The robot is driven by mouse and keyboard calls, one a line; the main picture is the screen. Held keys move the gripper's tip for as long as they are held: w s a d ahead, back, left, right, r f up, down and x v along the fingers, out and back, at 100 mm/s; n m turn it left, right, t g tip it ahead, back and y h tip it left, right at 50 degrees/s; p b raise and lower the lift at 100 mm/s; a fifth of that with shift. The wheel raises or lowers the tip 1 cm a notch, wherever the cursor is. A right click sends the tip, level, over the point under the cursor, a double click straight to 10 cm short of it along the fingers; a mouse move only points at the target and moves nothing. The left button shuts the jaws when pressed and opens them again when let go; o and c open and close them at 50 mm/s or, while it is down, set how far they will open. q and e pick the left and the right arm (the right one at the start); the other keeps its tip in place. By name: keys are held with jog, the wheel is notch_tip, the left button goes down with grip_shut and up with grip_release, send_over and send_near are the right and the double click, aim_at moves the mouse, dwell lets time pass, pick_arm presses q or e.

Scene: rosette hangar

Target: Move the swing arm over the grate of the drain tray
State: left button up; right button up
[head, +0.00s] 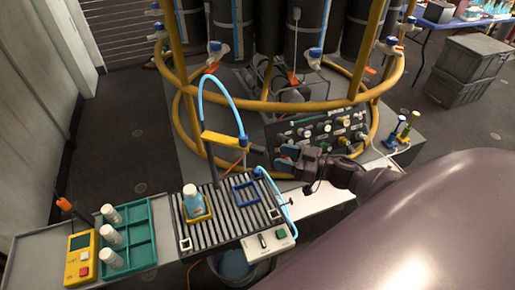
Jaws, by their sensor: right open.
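The swing arm (224,140) is a yellow bar near the top of a dark post at the back of the drain tray. A light blue hose (219,90) arches over to its right end, which has a blue fitting. In the picture the bar lies behind the grate's back edge. The grate (224,229) is made of parallel grey slats over the drain tray (181,246). My right gripper (285,157) is open, to the right of the swing arm and apart from it, in front of a dark valve panel. My left gripper is out of view.
On the grate, a pale-capped bottle (193,196) stands in a yellow frame beside an empty blue frame (247,193). A switch box (268,242) is front right. A teal rack (138,233) with white bottles and a yellow meter (81,258) are left. Yellow pipes (275,106) rise behind.

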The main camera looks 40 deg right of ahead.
aim_at(265, 152)
jog(key=x, duration=0.8)
jog(key=shift+w, duration=0.15)
grip_shut()
